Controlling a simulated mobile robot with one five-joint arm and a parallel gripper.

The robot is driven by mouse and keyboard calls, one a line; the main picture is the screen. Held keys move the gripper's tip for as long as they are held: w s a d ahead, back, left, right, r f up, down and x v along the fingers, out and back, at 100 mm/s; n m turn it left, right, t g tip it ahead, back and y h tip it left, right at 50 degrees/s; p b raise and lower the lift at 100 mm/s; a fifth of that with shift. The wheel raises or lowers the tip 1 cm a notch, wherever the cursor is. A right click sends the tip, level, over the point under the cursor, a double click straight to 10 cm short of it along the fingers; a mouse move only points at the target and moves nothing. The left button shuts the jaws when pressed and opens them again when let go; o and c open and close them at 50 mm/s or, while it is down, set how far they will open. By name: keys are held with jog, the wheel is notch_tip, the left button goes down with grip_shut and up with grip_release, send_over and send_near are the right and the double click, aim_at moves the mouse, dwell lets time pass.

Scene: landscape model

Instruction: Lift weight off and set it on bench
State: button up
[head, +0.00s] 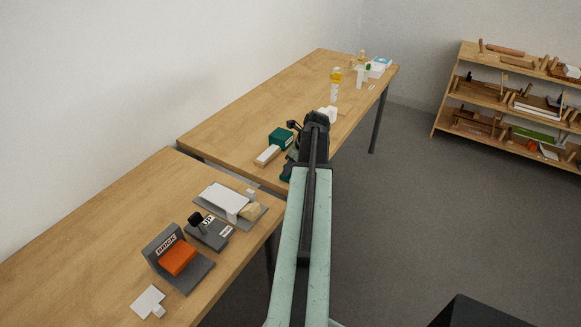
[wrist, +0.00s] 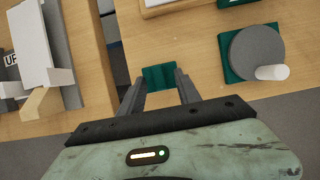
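My gripper (wrist: 161,82) is open in the wrist view, its two fingers spread. A small dark green piece (wrist: 159,75) shows between the fingertips; I cannot tell whether it touches them. A grey round disc with a white peg (wrist: 257,50), which may be the weight, sits on a dark green base (wrist: 232,73) to the right of the fingers. In the head view my gripper (head: 315,120) is over the near edge of the far bench (head: 235,125). It hides part of what lies under it, and the disc cannot be made out there.
A green box (head: 281,138) and a pale block (head: 267,156) stand left of my gripper. The near bench (head: 75,245) holds an orange brick (head: 178,257) on a grey stand, a block marked UP (head: 209,233) and a white slab (head: 224,199). A narrow gap (wrist: 110,35) separates the benches.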

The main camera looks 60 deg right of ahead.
jog(key=p+v, duration=0.6)
jog(key=v, duration=0.1)
dwell(0.5)
dwell(0.3)
